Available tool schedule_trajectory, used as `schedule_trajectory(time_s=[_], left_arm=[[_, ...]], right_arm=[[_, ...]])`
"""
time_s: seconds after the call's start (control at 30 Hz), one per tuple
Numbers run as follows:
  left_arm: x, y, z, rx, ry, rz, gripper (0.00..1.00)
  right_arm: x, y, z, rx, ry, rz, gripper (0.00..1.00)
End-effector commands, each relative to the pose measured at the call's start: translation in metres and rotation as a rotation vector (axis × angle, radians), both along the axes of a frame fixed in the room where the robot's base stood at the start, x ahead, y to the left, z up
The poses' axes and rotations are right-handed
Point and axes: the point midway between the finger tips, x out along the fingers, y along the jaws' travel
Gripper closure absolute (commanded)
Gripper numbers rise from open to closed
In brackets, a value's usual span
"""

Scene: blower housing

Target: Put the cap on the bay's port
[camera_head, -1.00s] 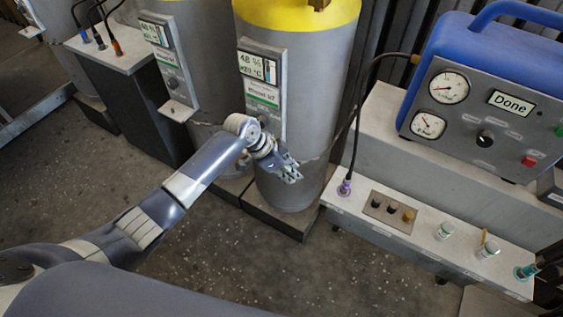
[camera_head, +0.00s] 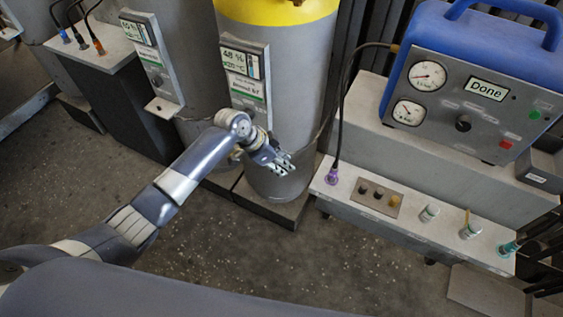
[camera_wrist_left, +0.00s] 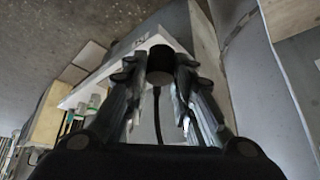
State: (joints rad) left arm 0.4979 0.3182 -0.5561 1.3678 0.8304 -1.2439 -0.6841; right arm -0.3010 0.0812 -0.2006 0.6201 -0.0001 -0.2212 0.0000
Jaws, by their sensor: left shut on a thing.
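My left gripper (camera_head: 283,163) hangs in front of the lower part of the grey, yellow-topped cylinder. In the left wrist view my left gripper (camera_wrist_left: 160,75) is shut on a dark round piece, which looks like the cap (camera_wrist_left: 160,62). In the head view the cap is too small to make out. The bay panel (camera_head: 245,85) with a 48 % display is on that cylinder, behind and above my wrist. My wrist hides its lower end, and I cannot make out the port. My right gripper is not in view.
A low bench (camera_head: 345,207) at right holds a purple plug (camera_head: 331,176) with a black cable, a small plate (camera_head: 377,197) of dark and yellow pieces, and small jars (camera_head: 430,212). A blue machine (camera_head: 470,85) reading "Done" stands behind. A neighbouring panel (camera_head: 150,60) is at left.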

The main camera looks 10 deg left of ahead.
Motion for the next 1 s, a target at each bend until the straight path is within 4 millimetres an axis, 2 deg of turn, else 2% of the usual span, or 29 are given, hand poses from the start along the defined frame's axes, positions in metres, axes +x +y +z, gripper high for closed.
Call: schedule_trajectory(time_s=[0.1,0.43,0.57,0.77,1.0], left_arm=[[0.0,0.0,0.006,0.0,0.0,0.0,1.0],[0.0,0.0,0.006,0.0,-0.001,0.003,1.0],[0.0,0.003,0.017,0.001,-0.003,0.031,1.0],[-0.006,0.016,0.062,-0.002,-0.008,0.166,1.0],[-0.028,0.036,0.128,-0.006,-0.01,0.408,1.0]], right_arm=[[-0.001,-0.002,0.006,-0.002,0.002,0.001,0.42],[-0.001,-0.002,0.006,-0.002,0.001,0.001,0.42],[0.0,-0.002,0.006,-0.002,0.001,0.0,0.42],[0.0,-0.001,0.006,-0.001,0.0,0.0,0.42],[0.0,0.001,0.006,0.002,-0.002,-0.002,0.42]])
